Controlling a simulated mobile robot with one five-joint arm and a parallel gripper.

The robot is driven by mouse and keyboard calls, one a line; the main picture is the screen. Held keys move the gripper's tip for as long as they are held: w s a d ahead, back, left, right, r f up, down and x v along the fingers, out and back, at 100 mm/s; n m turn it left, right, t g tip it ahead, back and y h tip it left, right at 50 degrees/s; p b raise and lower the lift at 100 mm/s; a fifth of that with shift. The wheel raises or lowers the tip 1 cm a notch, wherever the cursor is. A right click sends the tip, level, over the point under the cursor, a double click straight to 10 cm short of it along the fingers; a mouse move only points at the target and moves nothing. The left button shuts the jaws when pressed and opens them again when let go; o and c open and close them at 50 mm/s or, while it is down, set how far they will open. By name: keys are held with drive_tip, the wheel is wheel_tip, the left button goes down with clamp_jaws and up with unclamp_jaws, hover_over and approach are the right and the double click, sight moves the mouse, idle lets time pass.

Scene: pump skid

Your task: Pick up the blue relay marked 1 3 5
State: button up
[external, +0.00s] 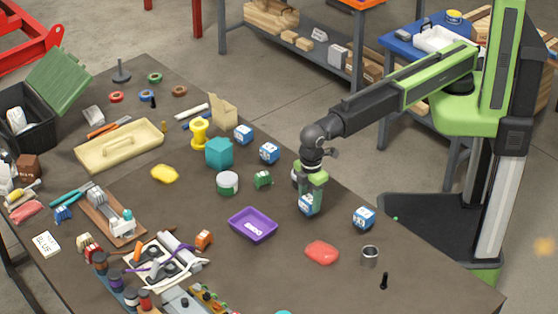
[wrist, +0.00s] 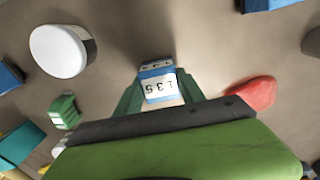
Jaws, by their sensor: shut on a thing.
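The blue relay marked 1 3 5 (wrist: 158,82) is between the fingers of my gripper (wrist: 160,92) in the wrist view, with its white marked face toward the camera. In the external view my gripper (external: 311,200) points down over the table, shut on the relay (external: 306,205), whose blue and white face shows low between the fingers. I cannot tell whether the relay touches the table. Other blue and white relays stand apart: one to the right (external: 364,217), and two behind on the left (external: 269,152) (external: 243,134).
A purple tray (external: 253,225) lies left of my gripper, with a red lump (external: 321,252) and a metal cup (external: 370,256) in front. A green relay (external: 263,179) and a white round tin (external: 227,183) stand to the left. Bare table lies between them.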

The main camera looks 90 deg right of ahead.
sight(310, 199)
clamp_jaws()
drive_tip(key=shift+r+p, duration=0.55)
drive_tip(key=shift+p, duration=0.05)
wheel_tip(310, 199, up, 4)
drive_tip(key=p, duration=0.4)
drive_tip(key=w+d+r+p, duration=0.2)
drive_tip(key=d+r+p, duration=0.3)
drive_tip(key=d, duration=0.6)
drive_tip(key=shift+d+r+p, duration=0.25)
drive_tip(key=shift+r+p, duration=0.15)
